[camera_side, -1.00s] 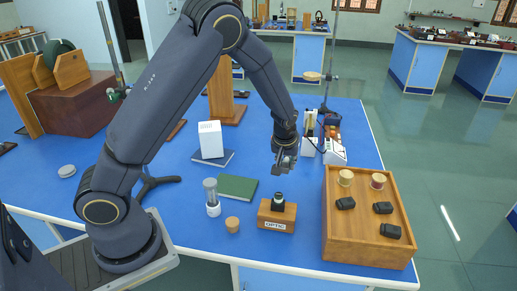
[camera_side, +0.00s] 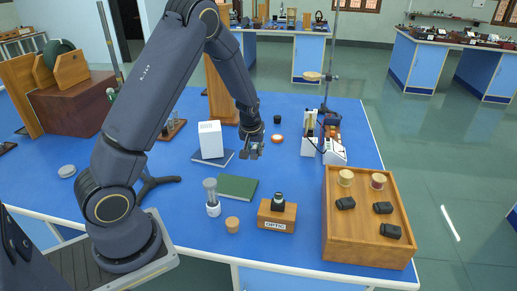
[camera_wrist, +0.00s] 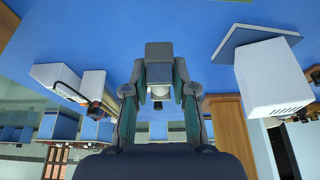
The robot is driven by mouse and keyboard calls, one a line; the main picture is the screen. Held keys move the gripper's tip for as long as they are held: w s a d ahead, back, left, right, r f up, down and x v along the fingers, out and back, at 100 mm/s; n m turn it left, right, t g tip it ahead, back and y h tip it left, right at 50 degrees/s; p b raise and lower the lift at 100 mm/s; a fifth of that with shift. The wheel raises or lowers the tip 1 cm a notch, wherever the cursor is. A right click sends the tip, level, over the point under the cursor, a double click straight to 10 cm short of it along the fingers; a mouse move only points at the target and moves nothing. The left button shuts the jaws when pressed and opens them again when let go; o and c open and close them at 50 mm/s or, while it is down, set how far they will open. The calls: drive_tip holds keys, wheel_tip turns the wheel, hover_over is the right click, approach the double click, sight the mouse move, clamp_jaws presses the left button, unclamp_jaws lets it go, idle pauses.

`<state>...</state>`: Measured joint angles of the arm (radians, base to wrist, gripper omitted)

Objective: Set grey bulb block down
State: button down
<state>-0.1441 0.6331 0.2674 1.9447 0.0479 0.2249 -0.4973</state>
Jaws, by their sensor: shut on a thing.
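My gripper (camera_side: 252,148) hangs above the blue table, to the right of the white box (camera_side: 209,139). In the wrist view my gripper (camera_wrist: 160,78) is shut on the grey bulb block (camera_wrist: 159,54), with a finger on each side. The block's pale round bulb (camera_wrist: 160,92) shows between the fingers. In the side view the block is small and dark against the gripper, so its outline is hard to make out. The gap between block and table cannot be judged exactly.
The white box stands on a dark blue slab (camera_side: 199,159). A green book (camera_side: 237,187), a lamp (camera_side: 212,199), a cork (camera_side: 232,225) and the OPTIC block (camera_side: 276,221) are nearer. A wooden tray (camera_side: 337,250) stands right.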

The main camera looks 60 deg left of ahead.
hover_over(269, 166)
drive_tip(key=s+d, duration=0.1)
wheel_tip(269, 166, down, 7)
drive_tip(key=shift+s+d+f, duration=0.15)
drive_tip(key=shift+f, duration=1.7)
drive_tip(key=shift+f, duration=0.1)
drive_tip(key=c, duration=0.9)
unclamp_jaws()
drive_tip(key=shift+c, duration=0.2)
